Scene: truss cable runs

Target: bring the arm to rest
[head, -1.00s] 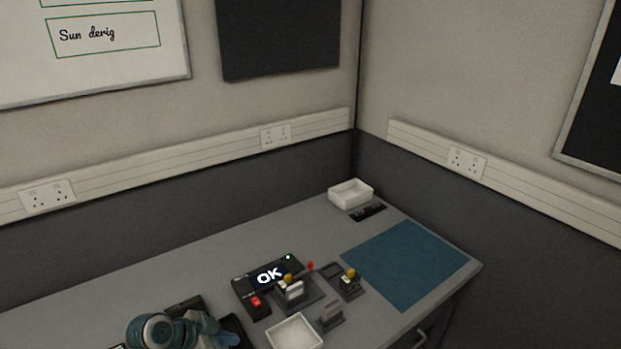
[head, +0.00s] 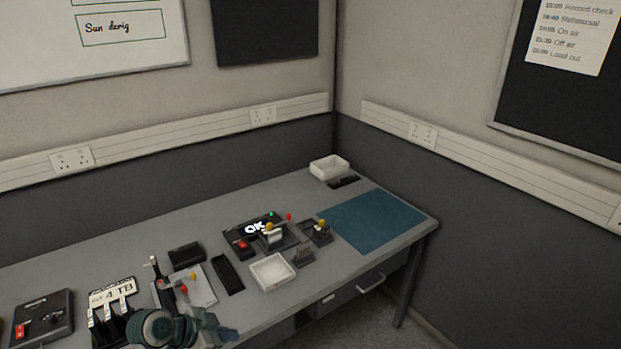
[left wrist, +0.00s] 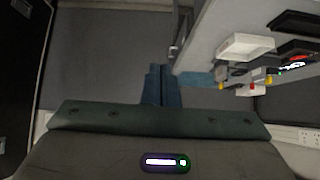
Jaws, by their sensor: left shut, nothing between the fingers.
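My left gripper (head: 226,335) shows at the bottom of the head view, by the near edge of the grey desk (head: 330,260). Its blue fingers are shut with nothing between them. The left wrist view shows the closed finger pair (left wrist: 163,86) pointing away over the floor, with the desk to its right. My right gripper is not in view.
A white tray (head: 272,271), a device reading OK (head: 254,228) and a teal mat (head: 370,220) lie on the desk. A cable rack labelled 4 TB (head: 113,292) and a switch box (head: 41,318) stand at the left. A drawer handle (head: 371,283) juts out in front.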

